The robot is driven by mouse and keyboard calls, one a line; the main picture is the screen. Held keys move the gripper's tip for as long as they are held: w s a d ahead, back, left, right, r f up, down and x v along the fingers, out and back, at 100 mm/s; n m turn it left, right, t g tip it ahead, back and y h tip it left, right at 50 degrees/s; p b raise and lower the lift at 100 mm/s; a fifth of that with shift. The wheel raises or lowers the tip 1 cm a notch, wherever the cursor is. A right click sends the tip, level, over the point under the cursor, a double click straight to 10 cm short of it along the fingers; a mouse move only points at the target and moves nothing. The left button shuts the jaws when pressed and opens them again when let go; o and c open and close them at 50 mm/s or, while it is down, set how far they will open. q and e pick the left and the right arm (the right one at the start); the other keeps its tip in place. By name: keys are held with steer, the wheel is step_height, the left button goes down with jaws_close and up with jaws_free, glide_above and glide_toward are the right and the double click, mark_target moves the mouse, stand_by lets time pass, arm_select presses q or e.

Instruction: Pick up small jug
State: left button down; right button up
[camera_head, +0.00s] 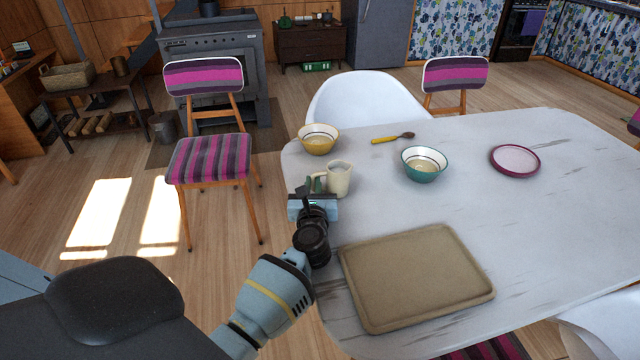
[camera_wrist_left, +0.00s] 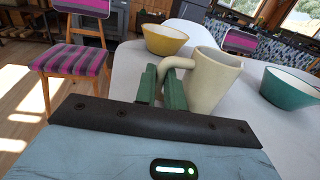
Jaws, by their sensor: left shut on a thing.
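The small jug (camera_head: 339,180) is cream coloured and stands upright near the left edge of the table. Its handle points left, toward my left gripper (camera_head: 314,186). In the left wrist view the jug (camera_wrist_left: 213,82) shows close up, with the green fingers of my left gripper (camera_wrist_left: 162,88) shut on its handle. From these views I cannot tell whether the jug's base touches the table. My right gripper is in neither view.
A yellow bowl (camera_head: 319,140) stands behind the jug. A teal bowl (camera_head: 424,165), a yellow-handled spoon (camera_head: 392,138) and a pink-rimmed plate (camera_head: 515,160) are to the right. A beige tray (camera_head: 416,276) lies nearer. A striped chair (camera_head: 211,160) stands left of the white table (camera_head: 560,215).

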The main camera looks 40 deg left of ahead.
mark_target(313, 174)
arm_select(q)
steer(key=shift+r, duration=0.25)
steer(key=shift+r+p, duration=0.3)
steer(key=shift+r, duration=0.35)
steer(key=shift+r+p, duration=0.3)
steer(key=shift+r, duration=0.6)
steer(key=shift+s, duration=0.2)
steer(key=s+d+r+p, duration=0.1)
steer(key=s+p, duration=0.1)
steer(key=s, duration=1.3)
steer(key=shift+s+r, duration=0.2)
steer(key=shift+r, duration=0.05)
steer(key=shift+s, duration=0.1)
